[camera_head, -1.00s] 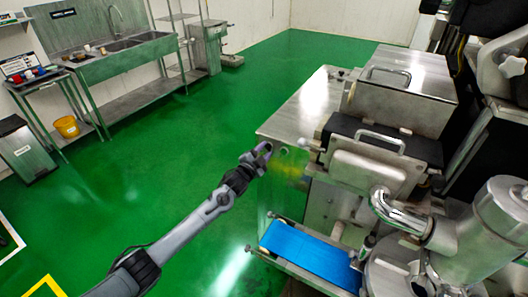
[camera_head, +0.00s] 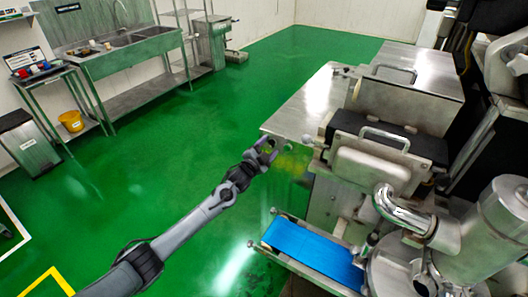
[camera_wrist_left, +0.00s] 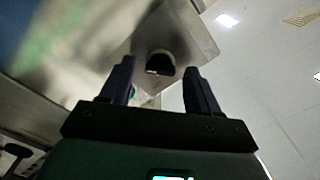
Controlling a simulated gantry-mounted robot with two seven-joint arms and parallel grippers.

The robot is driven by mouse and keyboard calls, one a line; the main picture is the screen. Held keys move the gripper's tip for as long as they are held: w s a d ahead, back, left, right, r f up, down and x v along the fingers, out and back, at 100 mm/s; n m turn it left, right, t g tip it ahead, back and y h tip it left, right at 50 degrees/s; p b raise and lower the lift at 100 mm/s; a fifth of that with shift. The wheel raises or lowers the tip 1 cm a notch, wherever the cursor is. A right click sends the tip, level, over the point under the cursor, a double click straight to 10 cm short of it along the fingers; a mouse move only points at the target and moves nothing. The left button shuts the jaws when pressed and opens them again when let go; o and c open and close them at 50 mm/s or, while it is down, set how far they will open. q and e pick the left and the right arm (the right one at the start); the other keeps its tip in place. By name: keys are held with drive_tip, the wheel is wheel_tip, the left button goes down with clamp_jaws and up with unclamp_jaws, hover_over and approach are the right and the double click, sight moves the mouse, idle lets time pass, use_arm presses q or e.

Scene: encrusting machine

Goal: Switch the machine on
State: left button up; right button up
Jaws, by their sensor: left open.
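The steel machine (camera_head: 310,105) fills the right of the head view. My left gripper (camera_head: 266,150) is at its left front corner, below the top plate's edge, and hides part of the side there. In the left wrist view my left gripper (camera_wrist_left: 160,88) is open and empty, with two dark fingers spread. A dark round knob (camera_wrist_left: 158,62) with a small pale mark shows between and beyond the fingertips on a metal panel. The fingers appear apart from it. A small green spot (camera_wrist_left: 133,91) shows beside the left finger. My right gripper is not in view.
A blue conveyor belt (camera_head: 315,252) lies low at the machine's front. The green floor between is clear.

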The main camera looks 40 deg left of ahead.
use_arm(q)
drive_tip(key=s+d, duration=0.1)
drive_tip(key=s, duration=0.9)
drive_tip(key=shift+s+d+p, duration=0.25)
drive_tip(key=shift+s+p, duration=0.1)
drive_tip(key=shift+p, duration=0.1)
